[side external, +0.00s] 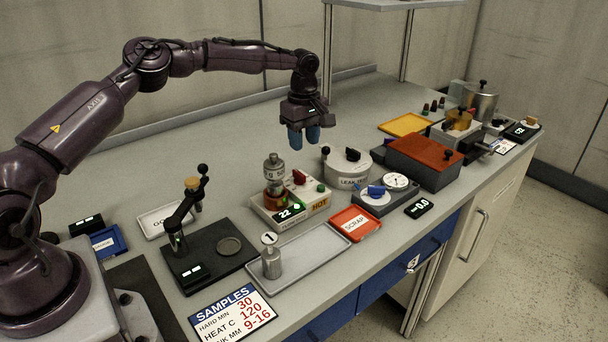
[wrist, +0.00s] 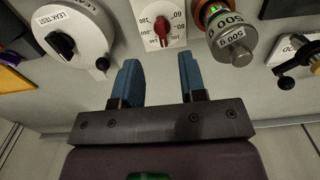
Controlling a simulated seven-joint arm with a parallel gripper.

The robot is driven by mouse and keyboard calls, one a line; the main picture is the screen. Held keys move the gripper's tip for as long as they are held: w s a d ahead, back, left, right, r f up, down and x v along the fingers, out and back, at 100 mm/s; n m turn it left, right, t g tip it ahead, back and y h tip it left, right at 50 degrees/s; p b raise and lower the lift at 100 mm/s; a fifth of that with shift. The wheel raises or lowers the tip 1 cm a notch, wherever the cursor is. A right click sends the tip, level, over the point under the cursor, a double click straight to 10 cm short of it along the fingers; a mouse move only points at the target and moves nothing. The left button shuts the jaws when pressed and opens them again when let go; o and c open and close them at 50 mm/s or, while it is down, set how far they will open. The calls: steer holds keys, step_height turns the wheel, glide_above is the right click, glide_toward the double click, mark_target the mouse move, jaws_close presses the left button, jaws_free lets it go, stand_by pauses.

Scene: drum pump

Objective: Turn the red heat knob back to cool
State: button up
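The red heat knob (side external: 299,177) sits on top of the white heater box (side external: 317,207), which is marked HOT and has a display reading 22. In the wrist view the red knob (wrist: 162,30) stands on a white dial with numbers, roughly upright in the picture; its exact setting is hard to read. My gripper (side external: 304,137) hangs above and behind the heater, clear of it. In the wrist view its blue fingers (wrist: 159,68) are apart with nothing between them, and the knob lies beyond the fingertips.
A grey 500 g weight (wrist: 232,45) stands on the heater beside the knob. A round white leak tester (wrist: 82,35) with a black knob is on its other side. A scrap tray (side external: 356,223) and grey tray (side external: 297,257) lie in front. The bench behind is clear.

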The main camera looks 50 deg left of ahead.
mark_target(304, 176)
step_height(304, 176, down, 10)
steer(key=shift+f, duration=0.1)
stand_by(0.4)
jaws_close()
